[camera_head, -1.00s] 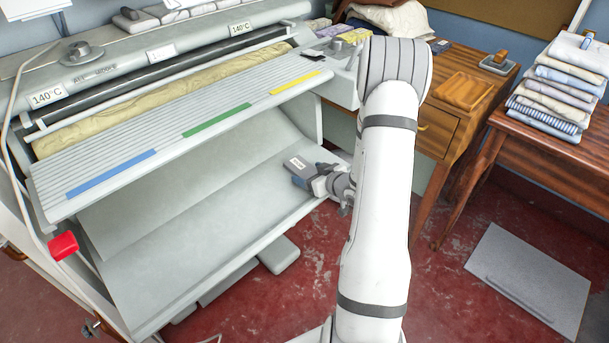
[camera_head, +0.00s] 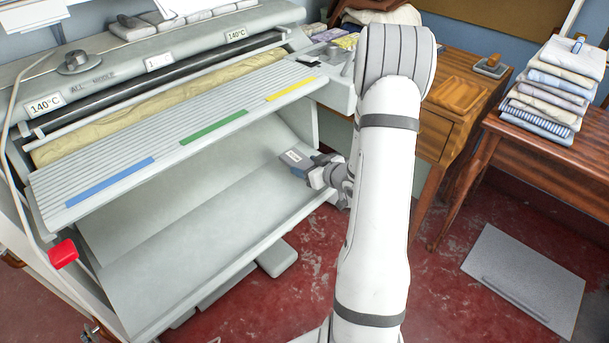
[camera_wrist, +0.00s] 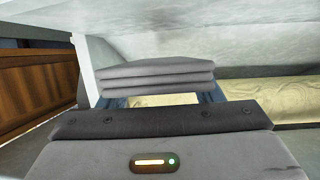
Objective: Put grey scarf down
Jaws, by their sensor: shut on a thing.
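The grey scarf (camera_head: 294,159) is a small folded grey bundle with a white label, held at the right end of the ironer's lower tray (camera_head: 190,250). In the wrist view the scarf (camera_wrist: 155,74) shows as several flat grey layers, lying level in front of the gripper body. My gripper (camera_head: 307,168) is shut on the scarf, reaching in from the right below the feed board. In the wrist view, blue fingers show beside the scarf. I cannot tell whether the scarf touches the tray.
The slatted feed board (camera_head: 190,125) with blue, green and yellow strips overhangs the tray. A cream cloth (camera_head: 150,95) lies along the roller. Folded linen (camera_head: 552,85) is stacked on the right table. The tray's left and middle are bare.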

